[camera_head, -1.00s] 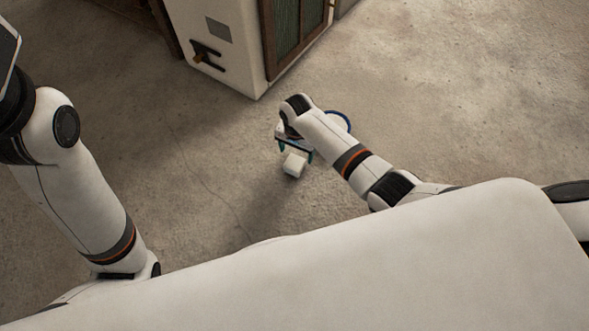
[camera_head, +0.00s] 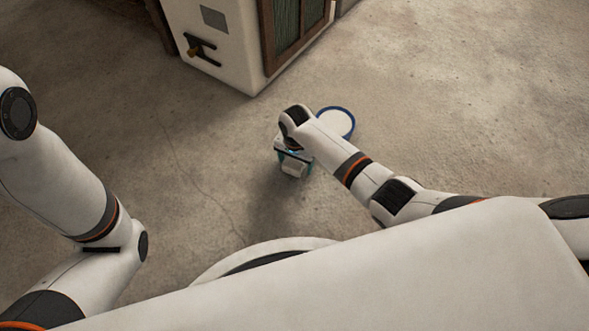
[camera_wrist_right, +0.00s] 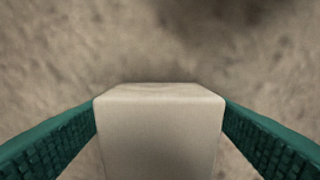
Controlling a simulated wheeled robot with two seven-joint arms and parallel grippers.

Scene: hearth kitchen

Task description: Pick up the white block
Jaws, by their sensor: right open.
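The white block (camera_head: 293,168) lies on the floor in the middle of the head view, partly hidden by my right gripper (camera_head: 294,160). In the right wrist view the block (camera_wrist_right: 160,130) fills the lower middle. My right gripper's green fingers (camera_wrist_right: 160,138) stand on either side of it, open, with the block between them. Whether the pads touch the block I cannot tell. My left arm is at the left of the head view; its gripper is out of sight.
A round white plate with a blue rim (camera_head: 337,122) lies on the floor just behind my right forearm. A white cabinet (camera_head: 225,50) with a dark handle stands beyond. The concrete floor (camera_head: 450,110) at the right is clear.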

